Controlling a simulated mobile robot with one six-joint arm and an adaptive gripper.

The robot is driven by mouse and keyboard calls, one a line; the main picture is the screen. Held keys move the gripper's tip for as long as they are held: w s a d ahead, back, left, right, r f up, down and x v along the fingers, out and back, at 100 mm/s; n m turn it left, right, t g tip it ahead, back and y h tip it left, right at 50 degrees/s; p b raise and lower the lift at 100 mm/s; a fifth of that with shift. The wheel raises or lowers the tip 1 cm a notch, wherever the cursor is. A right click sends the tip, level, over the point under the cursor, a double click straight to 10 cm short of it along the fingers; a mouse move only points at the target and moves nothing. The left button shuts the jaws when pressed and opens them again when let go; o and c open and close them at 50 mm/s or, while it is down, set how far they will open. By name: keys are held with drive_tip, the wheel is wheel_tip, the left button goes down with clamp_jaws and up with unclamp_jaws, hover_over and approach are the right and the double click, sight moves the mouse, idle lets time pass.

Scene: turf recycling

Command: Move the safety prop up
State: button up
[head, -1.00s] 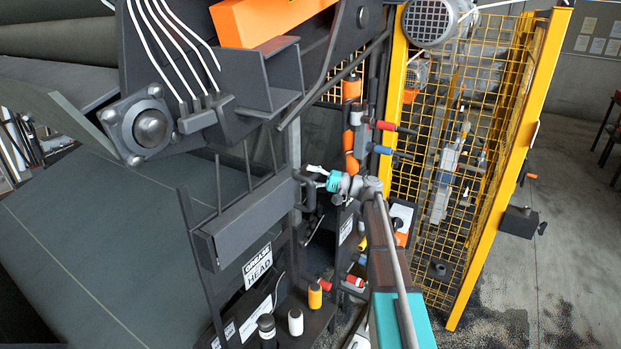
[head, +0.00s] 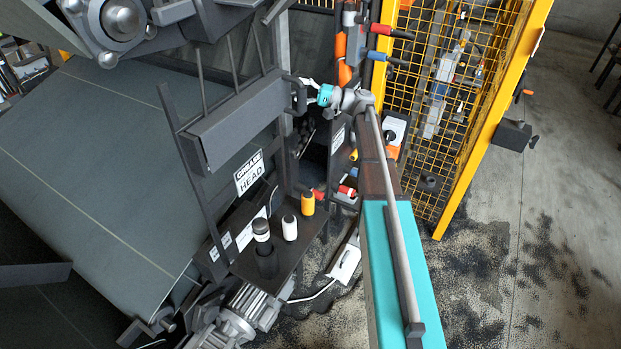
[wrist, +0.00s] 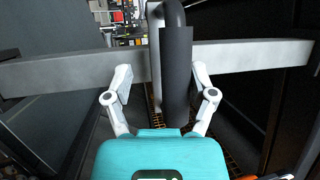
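A dark grey upright handle (wrist: 177,75) stands in front of a light grey crossbar in the wrist view; I take it as the safety prop's grip, but cannot be sure. In the head view the handle (head: 297,95) sits beside the end of a thick dark grey beam (head: 235,120). My gripper (wrist: 161,72) is open, with one white finger on each side of the handle. A gap shows on the left, and the right finger is closer. In the head view my teal gripper (head: 311,91) reaches the handle from the right. Contact cannot be told.
A yellow mesh guard (head: 440,90) stands to the right. Red and blue levers (head: 380,29) stick out above my arm. A shelf with small bottles (head: 289,227) lies below the beam. A wide dark belt (head: 90,180) fills the left. Open floor (head: 560,230) lies at far right.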

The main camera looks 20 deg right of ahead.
drive_tip(key=shift+f+b, duration=4.2)
drive_tip(key=shift+f, duration=0.35)
drive_tip(key=b+v, duration=0.2)
drive_tip(key=v, duration=1.2)
drive_tip(key=s+a+n+g+h+p, duration=0.1)
drive_tip(key=s+a+g+h+p, duration=0.2)
drive_tip(key=s+a+h+p, duration=0.45)
drive_tip(key=s+a+g+h+p, duration=0.2)
drive_tip(key=s+a+g+p, duration=0.15)
drive_tip(key=a+p, duration=0.5)
drive_tip(key=s+a+r+n+h+p, duration=0.1)
drive_tip(key=s+r+h+p, duration=0.3)
drive_tip(key=s+h+p, duration=0.4)
drive_tip(key=s+n+g+p, duration=0.1)
drive_tip(key=s, duration=0.3)
drive_tip(key=shift+a, duration=0.3)
